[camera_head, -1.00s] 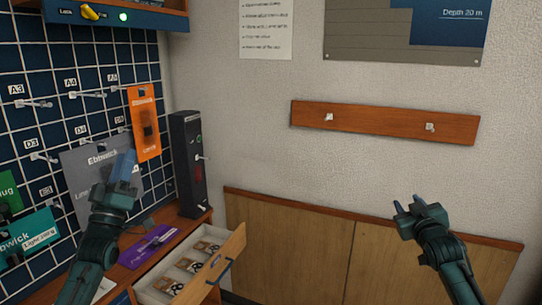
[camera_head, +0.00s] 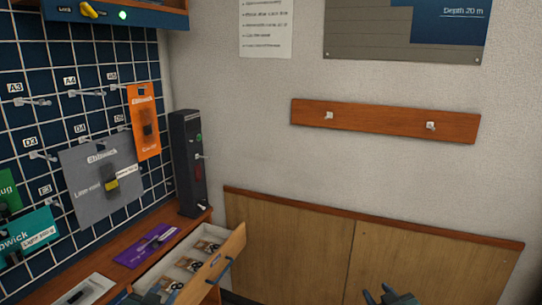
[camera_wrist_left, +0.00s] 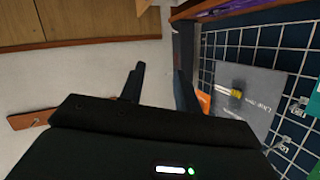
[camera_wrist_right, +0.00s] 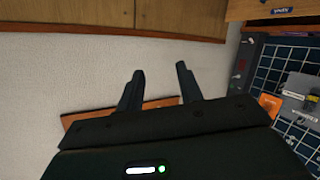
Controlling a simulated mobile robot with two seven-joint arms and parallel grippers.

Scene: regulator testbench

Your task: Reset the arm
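My left gripper (camera_wrist_left: 160,85) shows in its wrist view with its two fingers apart and nothing between them. In the head view only its top (camera_head: 150,297) shows at the bottom edge, in front of the open drawer. My right gripper (camera_wrist_right: 158,85) has its fingers apart and empty in its wrist view. In the head view it (camera_head: 388,296) shows at the bottom edge, in front of the wood panelling. Neither gripper touches anything that I can see.
An open drawer (camera_head: 235,243) with several small items juts out below the bench. A purple card (camera_head: 147,246) lies on the bench. Grey (camera_head: 95,200) and orange (camera_head: 144,112) cards hang on the grid wall. A black box (camera_head: 187,150) stands beside it.

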